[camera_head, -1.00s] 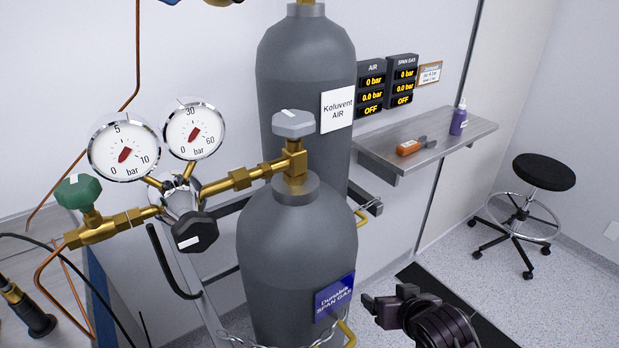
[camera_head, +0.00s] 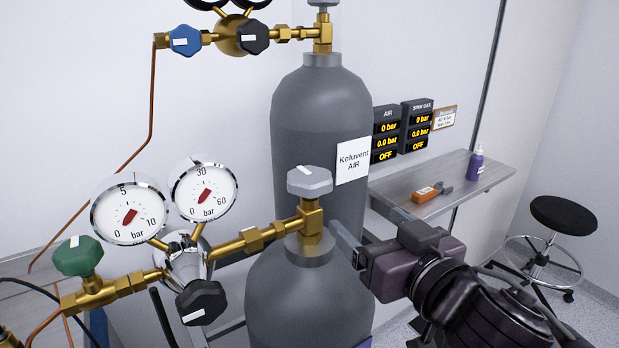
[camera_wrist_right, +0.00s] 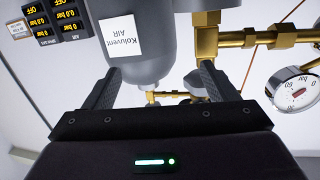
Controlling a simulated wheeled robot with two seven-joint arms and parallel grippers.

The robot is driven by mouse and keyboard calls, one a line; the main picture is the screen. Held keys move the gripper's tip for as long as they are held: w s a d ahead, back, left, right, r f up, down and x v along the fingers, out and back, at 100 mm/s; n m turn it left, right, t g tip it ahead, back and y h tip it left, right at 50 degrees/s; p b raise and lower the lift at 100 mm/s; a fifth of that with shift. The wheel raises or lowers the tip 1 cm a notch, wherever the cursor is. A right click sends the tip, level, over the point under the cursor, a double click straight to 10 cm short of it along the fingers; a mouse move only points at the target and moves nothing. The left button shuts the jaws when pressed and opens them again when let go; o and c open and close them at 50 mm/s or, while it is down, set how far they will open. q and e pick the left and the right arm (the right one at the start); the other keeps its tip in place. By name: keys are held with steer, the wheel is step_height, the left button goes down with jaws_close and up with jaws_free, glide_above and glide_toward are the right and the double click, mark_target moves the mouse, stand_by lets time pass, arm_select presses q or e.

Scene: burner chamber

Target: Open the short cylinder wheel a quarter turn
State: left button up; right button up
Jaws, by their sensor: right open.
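The short grey cylinder (camera_head: 307,295) stands in front of the tall one. Its grey wheel (camera_head: 310,181) sits on top of the brass valve (camera_head: 312,217), with a white mark on its top. My right gripper (camera_head: 344,247) is open and empty, beside the valve on its right and lower than the wheel. In the right wrist view its two fingers (camera_wrist_right: 157,82) stand apart. My left gripper is not in view.
The tall air cylinder (camera_head: 318,120) stands close behind. The regulator with two gauges (camera_head: 204,192), a black knob (camera_head: 201,303) and a green knob (camera_head: 78,256) lies left of the valve. A wall shelf (camera_head: 440,183) holds a purple bottle (camera_head: 476,164) and an orange device.

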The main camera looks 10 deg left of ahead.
mark_target(310, 174)
steer(key=s+a+r+n+y, duration=0.1)
steer(key=s+a+r+y, duration=0.1)
steer(key=r, duration=0.1)
steer(key=a+r+n+g+y, duration=0.1)
steer(key=a+r, duration=0.1)
steer(key=shift+s+n, duration=0.3)
steer(key=shift+s, duration=0.1)
steer(key=b+x, duration=0.1)
steer(key=x, duration=0.6)
steer(key=shift+w+a+f, duration=0.1)
steer(key=shift+w+a, duration=0.05)
steer(key=shift+a, duration=0.15)
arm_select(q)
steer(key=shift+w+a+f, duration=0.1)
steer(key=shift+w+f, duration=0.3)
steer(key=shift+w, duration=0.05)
arm_select(e)
steer(key=shift+c, duration=0.4)
